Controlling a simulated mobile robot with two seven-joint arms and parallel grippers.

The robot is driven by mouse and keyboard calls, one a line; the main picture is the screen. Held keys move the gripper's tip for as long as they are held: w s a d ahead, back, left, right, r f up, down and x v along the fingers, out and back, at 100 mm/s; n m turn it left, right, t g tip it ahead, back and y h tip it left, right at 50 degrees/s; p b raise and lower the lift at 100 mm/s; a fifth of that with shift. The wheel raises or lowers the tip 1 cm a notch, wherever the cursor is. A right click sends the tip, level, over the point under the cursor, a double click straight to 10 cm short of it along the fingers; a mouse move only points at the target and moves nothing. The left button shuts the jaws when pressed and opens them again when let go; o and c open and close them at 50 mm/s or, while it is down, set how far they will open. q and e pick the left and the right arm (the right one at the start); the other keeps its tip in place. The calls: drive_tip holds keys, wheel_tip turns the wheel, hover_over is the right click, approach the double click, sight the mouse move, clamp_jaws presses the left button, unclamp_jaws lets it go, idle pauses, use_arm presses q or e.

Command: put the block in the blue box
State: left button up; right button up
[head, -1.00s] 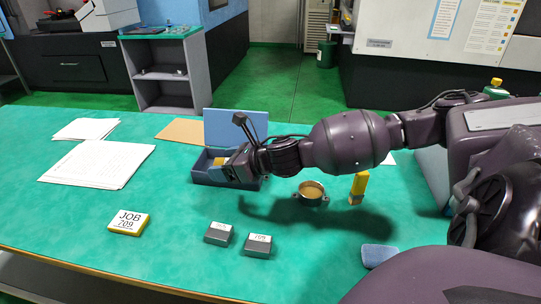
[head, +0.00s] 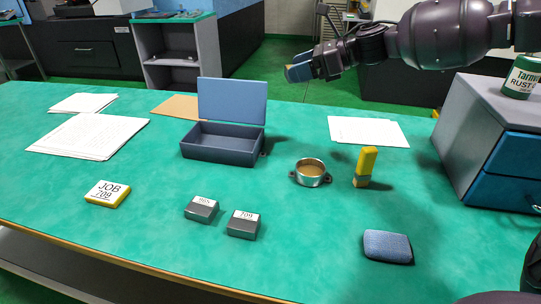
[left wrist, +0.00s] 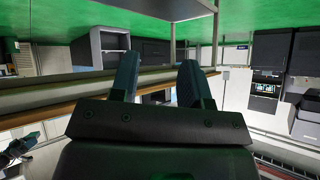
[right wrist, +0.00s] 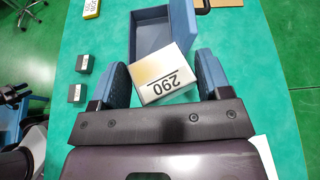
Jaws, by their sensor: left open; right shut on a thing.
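My right gripper (head: 298,70) is raised above the far side of the table in the head view. In the right wrist view it is shut on a pale silver-and-yellow block (right wrist: 164,82) with a number on it, seemingly 290. The blue box (head: 215,153) stands on the table with its lid (head: 232,101) up; its visible inside looks empty. It also shows beyond the held block in the right wrist view (right wrist: 133,32). Two grey blocks, one unclear (head: 201,209) and one marked 709 (head: 243,225), lie nearer. My left gripper (left wrist: 158,78) is open and empty, away from the table items.
A yellow JOB 709 sign (head: 107,194) lies at left. A drawer cabinet (head: 490,140) stands at the right. Papers (head: 88,136) lie at the back left.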

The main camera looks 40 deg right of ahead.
sight(295, 148)
wheel_tip(295, 148, down, 20)
drive_tip(key=b, duration=0.3)
drive_tip(key=shift+r+b, duration=0.25)
drive_tip(key=shift+b, duration=0.05)
drive_tip(key=shift+f, duration=0.1)
drive_tip(key=o, duration=1.3)
drive_tip(key=shift+f, duration=0.1)
drive_tip(key=shift+c, duration=0.2)
